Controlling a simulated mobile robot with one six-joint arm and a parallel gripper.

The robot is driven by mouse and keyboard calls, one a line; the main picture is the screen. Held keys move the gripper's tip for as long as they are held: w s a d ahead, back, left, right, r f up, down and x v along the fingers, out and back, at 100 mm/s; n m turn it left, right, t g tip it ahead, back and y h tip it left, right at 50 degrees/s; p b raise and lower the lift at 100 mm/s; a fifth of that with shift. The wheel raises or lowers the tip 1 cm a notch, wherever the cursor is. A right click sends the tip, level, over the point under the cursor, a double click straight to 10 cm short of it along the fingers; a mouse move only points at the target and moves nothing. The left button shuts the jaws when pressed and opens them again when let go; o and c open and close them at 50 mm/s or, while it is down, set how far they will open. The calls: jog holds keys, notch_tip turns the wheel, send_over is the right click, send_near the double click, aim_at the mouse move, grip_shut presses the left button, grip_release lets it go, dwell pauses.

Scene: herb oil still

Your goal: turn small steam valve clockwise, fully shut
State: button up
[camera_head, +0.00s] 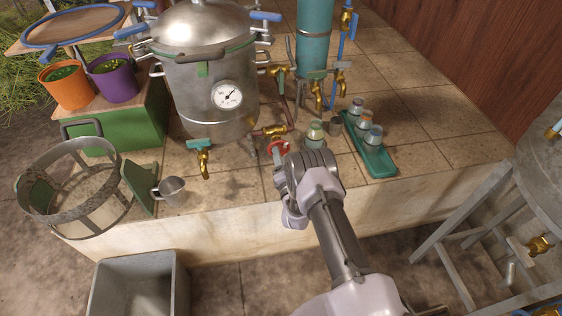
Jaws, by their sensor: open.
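A small valve with a red handle (276,147) sits low at the front right of the steel still (206,75), near a brass and red pipe fitting (270,131). It is most likely the small steam valve. My gripper (284,154) is at the end of my arm, reaching up from the lower right, right beside the red handle. It is open. My wrist hides the fingertips and part of the valve, so I cannot tell whether the jaws are around the handle or touching it. The handle's exact angle is too small to read.
A round gauge (227,95) and a teal-handled brass tap (203,160) are on the still. A metal cup (171,191) stands left. The tiles between cup and wrist are clear.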

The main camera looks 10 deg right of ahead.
jog(key=shift+w, duration=0.35)
grip_shut()
